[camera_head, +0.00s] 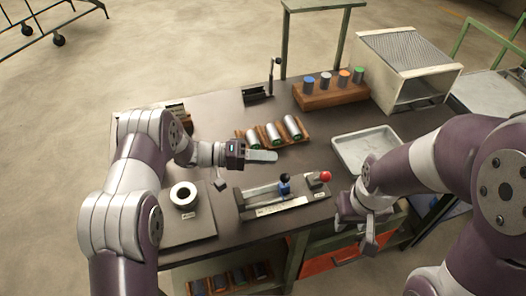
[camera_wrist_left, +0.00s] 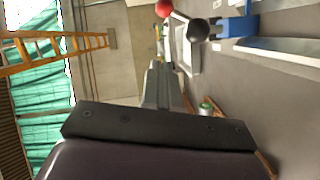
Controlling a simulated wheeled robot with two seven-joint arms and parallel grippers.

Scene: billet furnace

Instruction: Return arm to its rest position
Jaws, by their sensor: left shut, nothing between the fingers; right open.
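My left gripper (camera_head: 262,156) reaches in from the left over the middle of the dark table. Its fingers are shut with nothing between them, and they also show in the left wrist view (camera_wrist_left: 160,85). My right gripper (camera_head: 367,228) hangs by the table's front right edge, with fingers pointing down. It is open and empty. Both arms are bent. The left fingers are behind the slide fixture (camera_head: 270,202) with its blue part and black knob, and in front of the rack (camera_head: 271,134) of metal cylinders.
A grey tray (camera_head: 367,148) lies right of the rack. A wooden block (camera_head: 331,93) holds several coloured-top cylinders at the back, beside a box-shaped furnace (camera_head: 405,66). A white ring (camera_head: 183,195) sits on a plate at the front left. A red knob (camera_head: 325,176) stands near the right gripper.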

